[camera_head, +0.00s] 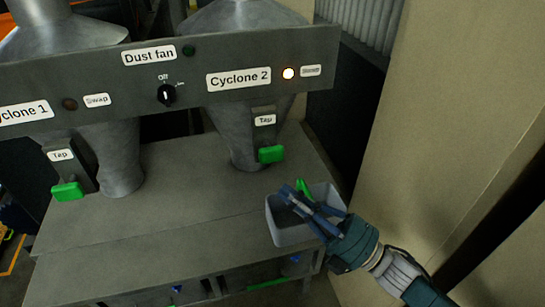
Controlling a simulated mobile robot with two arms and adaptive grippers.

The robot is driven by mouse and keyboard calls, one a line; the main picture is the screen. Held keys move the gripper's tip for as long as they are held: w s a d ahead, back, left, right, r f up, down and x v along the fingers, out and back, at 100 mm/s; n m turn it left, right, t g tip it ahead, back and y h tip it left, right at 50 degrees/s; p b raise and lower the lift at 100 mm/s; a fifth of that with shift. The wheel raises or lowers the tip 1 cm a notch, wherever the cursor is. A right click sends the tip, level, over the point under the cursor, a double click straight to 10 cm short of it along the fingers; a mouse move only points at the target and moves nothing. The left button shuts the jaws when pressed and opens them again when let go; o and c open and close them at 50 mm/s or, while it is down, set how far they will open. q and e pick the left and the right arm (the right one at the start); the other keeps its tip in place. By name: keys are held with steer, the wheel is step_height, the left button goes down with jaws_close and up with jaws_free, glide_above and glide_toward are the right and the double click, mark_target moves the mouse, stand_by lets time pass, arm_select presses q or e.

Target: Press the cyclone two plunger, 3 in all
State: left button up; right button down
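The Cyclone 2 panel label (238,79) is at the upper middle, with a lit lamp (288,73) to its right. Below it a grey metal cone (236,140) stands on the bench. A green handle (271,154) sticks out at its front under a label reading Tap. No part is labelled plunger. My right gripper (293,191) reaches over a grey bin (288,236) at the bench's right end, below and right of that handle and apart from it. A small green piece (304,187) shows by its fingertips; whether it is gripped is unclear. My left gripper is out of view.
The Cyclone 1 cone (118,165) with its green handle (67,191) stands at left. A Dust fan knob (166,95) sits on the panel between. The bench top (190,205) is clear between the cones. A tan wall (430,120) borders the right.

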mark_target(271, 158)
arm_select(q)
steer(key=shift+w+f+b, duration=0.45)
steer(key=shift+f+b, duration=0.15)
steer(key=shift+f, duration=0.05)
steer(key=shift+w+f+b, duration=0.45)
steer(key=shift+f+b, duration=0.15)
arm_select(e)
steer(key=w+a, duration=0.2)
steer(key=w, duration=0.5)
steer(key=shift+a, duration=0.2)
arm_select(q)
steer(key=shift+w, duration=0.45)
arm_select(e)
steer(key=shift+w, duration=0.1)
steer(key=shift+w, duration=0.1)
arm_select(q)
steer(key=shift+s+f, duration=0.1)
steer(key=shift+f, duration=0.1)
arm_select(e)
steer(key=shift+w+a, duration=0.1)
steer(key=shift+w, duration=0.25)
arm_select(q)
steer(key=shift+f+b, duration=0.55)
steer(key=shift+b, duration=0.25)
arm_select(e)
steer(key=shift+w+a, duration=0.15)
steer(key=shift+w, duration=0.4)
steer(key=shift+w+a, duration=0.15)
steer(key=shift+w, duration=0.4)
